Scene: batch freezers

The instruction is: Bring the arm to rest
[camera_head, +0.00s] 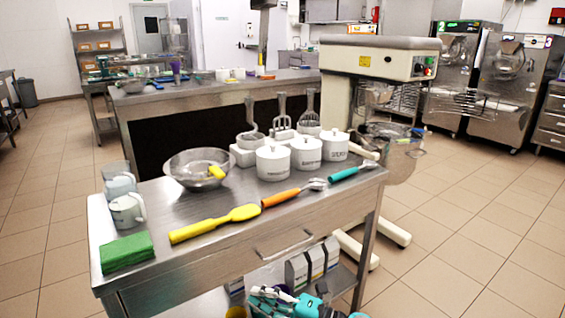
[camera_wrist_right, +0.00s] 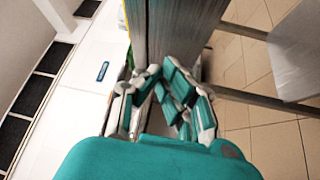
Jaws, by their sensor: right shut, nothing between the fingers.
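My right gripper (camera_head: 288,297) shows at the bottom of the head view, low in front of the steel worktable (camera_head: 215,222) and below its top. In the right wrist view the teal and grey fingers of my right gripper (camera_wrist_right: 162,80) come together at the tips. It is shut with nothing held. A vertical steel part (camera_wrist_right: 178,35) stands just beyond the fingertips in that view; I cannot tell if they touch. My left gripper is not in view.
A large mixer (camera_head: 375,62) stands behind. Tiled floor at right is clear.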

